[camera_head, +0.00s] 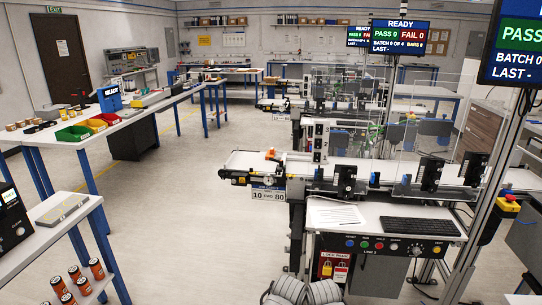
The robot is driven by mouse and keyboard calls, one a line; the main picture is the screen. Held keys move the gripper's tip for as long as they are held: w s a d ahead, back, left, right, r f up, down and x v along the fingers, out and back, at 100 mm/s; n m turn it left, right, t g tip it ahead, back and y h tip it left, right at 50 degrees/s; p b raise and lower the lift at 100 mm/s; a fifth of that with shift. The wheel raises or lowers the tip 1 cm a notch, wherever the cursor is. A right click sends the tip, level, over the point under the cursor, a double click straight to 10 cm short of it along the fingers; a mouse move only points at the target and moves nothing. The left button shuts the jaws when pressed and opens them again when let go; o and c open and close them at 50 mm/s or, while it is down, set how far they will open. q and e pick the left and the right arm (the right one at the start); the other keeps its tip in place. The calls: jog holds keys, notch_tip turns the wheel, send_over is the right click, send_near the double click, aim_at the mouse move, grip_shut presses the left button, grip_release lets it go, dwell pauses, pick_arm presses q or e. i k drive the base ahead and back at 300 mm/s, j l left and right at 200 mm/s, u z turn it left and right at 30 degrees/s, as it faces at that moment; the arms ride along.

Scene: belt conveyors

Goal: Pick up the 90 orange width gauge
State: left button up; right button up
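Several orange cylinders with dark tops (80,277) stand on a low shelf at the bottom left. They may be the gauges, but no number is readable on them, so I cannot tell which one is the 90 orange width gauge. Neither of my grippers shows in the head view. Grey rounded parts at the bottom centre look like my own arms, but no fingertips are visible.
A white table (40,240) with a flat grey plate (62,208) stands at the left. Behind it a long bench (125,115) holds coloured bins (73,133). A belt conveyor (245,162) with a keyboard (418,227) fills the right. The floor between is clear.

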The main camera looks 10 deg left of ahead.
aim_at(271, 154)
jog(key=i+j+z, duration=0.15)
jog(key=j, duration=0.15)
jog(key=i+j+z, duration=0.25)
jog(key=j, duration=0.35)
jog(key=i+j+z, duration=0.1)
jog(key=j, duration=0.2)
